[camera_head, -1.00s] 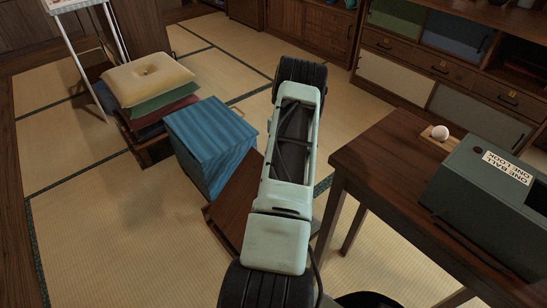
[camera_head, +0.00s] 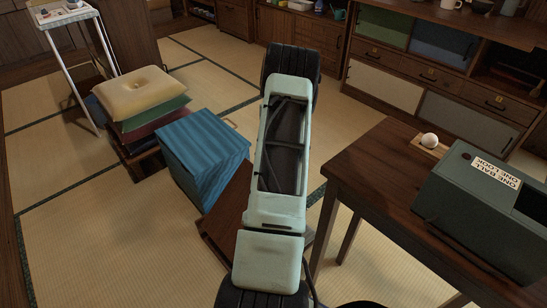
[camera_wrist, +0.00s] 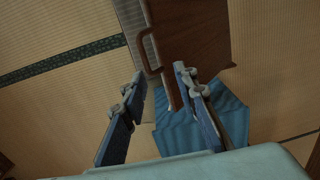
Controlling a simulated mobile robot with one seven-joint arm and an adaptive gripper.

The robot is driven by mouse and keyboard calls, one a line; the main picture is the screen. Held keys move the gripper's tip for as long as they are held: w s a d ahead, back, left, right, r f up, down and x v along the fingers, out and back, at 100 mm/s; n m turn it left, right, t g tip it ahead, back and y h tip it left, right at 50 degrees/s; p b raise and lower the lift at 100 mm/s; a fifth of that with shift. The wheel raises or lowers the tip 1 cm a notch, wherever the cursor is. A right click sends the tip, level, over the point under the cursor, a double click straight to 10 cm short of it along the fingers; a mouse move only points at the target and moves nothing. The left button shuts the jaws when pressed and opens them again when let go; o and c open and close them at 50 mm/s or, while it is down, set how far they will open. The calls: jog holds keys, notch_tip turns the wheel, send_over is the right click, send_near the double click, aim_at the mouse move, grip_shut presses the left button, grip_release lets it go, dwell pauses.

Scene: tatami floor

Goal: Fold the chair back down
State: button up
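The thing I take for the chair is low, with a blue striped fabric part (camera_head: 203,150) and a brown wooden panel (camera_head: 228,222) beside it, left of my arm in the head view. A small wooden loop shows at the fabric's far edge. In the wrist view, a brown wooden panel (camera_wrist: 195,38) with a loop handle (camera_wrist: 150,58) on its left side lies ahead, with blue fabric (camera_wrist: 232,112) below it. My gripper (camera_wrist: 158,82) is open, its fingers apart near the panel's lower end. I cannot tell whether they touch it. In the head view my arm hides the gripper.
Stacked cushions (camera_head: 142,92) stand left of the chair, near a white folding stand (camera_head: 62,14). A wooden table (camera_head: 370,165) with a green box (camera_head: 470,215) and a white ball (camera_head: 430,140) is on the right. Cabinets line the back; open tatami lies at front left.

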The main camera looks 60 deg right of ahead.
notch_tip(320, 180, up, 2)
jog(key=shift+d+r, duration=0.1)
jog(key=shift+r, duration=0.1)
